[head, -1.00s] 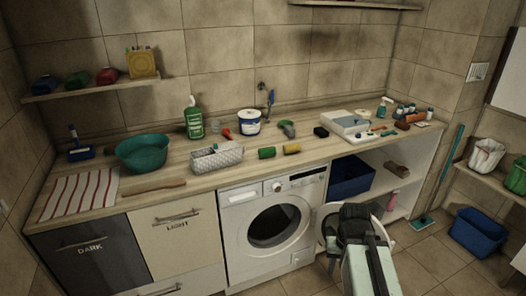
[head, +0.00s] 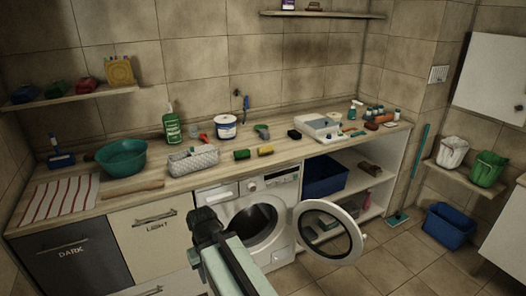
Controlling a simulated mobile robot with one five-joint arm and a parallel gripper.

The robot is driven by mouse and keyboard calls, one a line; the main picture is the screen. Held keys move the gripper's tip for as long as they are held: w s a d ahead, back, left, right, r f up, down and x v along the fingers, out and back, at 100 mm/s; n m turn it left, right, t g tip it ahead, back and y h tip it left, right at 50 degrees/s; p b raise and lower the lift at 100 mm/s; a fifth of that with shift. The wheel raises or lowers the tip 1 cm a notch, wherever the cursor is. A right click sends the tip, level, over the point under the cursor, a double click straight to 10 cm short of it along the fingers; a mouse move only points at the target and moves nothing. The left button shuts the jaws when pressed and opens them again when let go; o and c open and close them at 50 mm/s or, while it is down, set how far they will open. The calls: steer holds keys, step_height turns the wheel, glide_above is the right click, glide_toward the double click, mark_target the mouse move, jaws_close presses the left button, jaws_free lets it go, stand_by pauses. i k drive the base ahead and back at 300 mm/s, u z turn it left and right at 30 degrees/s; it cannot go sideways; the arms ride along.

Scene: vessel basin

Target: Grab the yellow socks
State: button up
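A small yellow roll (head: 265,150), which looks like the yellow socks, lies on the wooden counter near its front edge, above the washing machine. A similar green roll (head: 242,154) lies just to its left. My gripper (head: 207,220) is in front of and below the counter, before the left side of the washing machine. It is well apart from the yellow roll, lower and to the left in the picture. My arm hides part of the gripper, and the finger gap is not clear.
The washing machine's round door (head: 328,232) stands open into the room, right of its drum opening (head: 254,224). A grey basket (head: 193,160) stands left of the rolls. A white appliance (head: 322,126) is further right on the counter (head: 150,180).

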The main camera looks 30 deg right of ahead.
mark_target(268, 149)
steer(key=u, duration=0.1)
steer(key=i, duration=0.95)
steer(key=z, duration=0.05)
